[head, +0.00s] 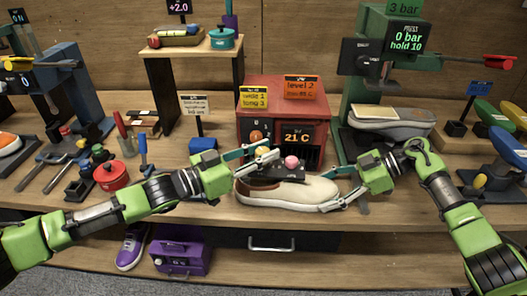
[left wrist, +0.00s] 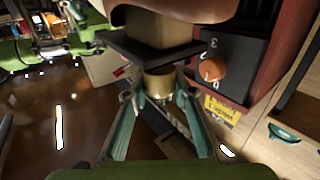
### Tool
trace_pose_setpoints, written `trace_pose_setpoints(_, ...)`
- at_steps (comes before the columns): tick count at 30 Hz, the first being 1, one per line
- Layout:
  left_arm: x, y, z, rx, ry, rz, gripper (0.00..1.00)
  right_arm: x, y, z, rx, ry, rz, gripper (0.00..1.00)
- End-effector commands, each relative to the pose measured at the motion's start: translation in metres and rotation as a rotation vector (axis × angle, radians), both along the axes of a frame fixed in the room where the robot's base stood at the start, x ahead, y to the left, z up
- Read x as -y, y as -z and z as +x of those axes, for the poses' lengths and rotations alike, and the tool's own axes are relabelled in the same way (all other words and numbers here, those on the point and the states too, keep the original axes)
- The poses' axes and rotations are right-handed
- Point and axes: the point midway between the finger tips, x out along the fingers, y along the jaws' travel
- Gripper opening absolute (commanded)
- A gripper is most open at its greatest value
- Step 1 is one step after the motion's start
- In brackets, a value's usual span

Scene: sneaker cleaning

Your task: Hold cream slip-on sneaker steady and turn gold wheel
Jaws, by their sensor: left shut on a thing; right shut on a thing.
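The cream slip-on sneaker (head: 262,191) lies on its sole at the front of the bench, with a dark device topped by a pink knob (head: 291,162) at its opening. My left gripper (head: 266,153) reaches over the sneaker from the left. In the left wrist view its teal fingers (left wrist: 160,98) are closed around the gold wheel (left wrist: 158,82), just under a black plate. In the head view the wheel is mostly hidden by the fingers. My right gripper (head: 337,196) is shut on the right end of the sneaker; its exact finger contact is small and partly hidden.
A red heater box (head: 313,103) with an orange dial and a 21 C display stands close behind the sneaker. A green press (head: 365,70) with a grey shoe (head: 392,124) stands back right. A red pot (head: 110,176) and hand tools lie to the left.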

Motion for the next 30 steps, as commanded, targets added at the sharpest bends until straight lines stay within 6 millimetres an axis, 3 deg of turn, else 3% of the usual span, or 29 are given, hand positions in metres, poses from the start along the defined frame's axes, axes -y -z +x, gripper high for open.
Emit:
trace_pose_setpoints(15,-0.0029,0.0082,-0.0003,-0.015,0.003,0.009,0.03,-0.0026,-0.0022,0.0002,0.003,-0.002,0.008,0.36)
trace_pose_setpoints(16,-0.0029,0.0084,-0.0003,-0.015,0.003,0.009,0.29,-0.0026,-0.0022,0.0002,0.003,-0.002,0.008,0.36)
trace_pose_setpoints(18,-0.0030,0.0079,-0.0002,-0.014,0.003,0.009,0.42,-0.0024,-0.0022,0.0003,0.003,-0.002,0.008,0.36)
trace_pose_setpoints(30,-0.0077,0.0046,-0.0018,-0.007,0.002,0.007,0.42,-0.0006,-0.0019,0.0007,0.002,0.001,0.005,0.36)
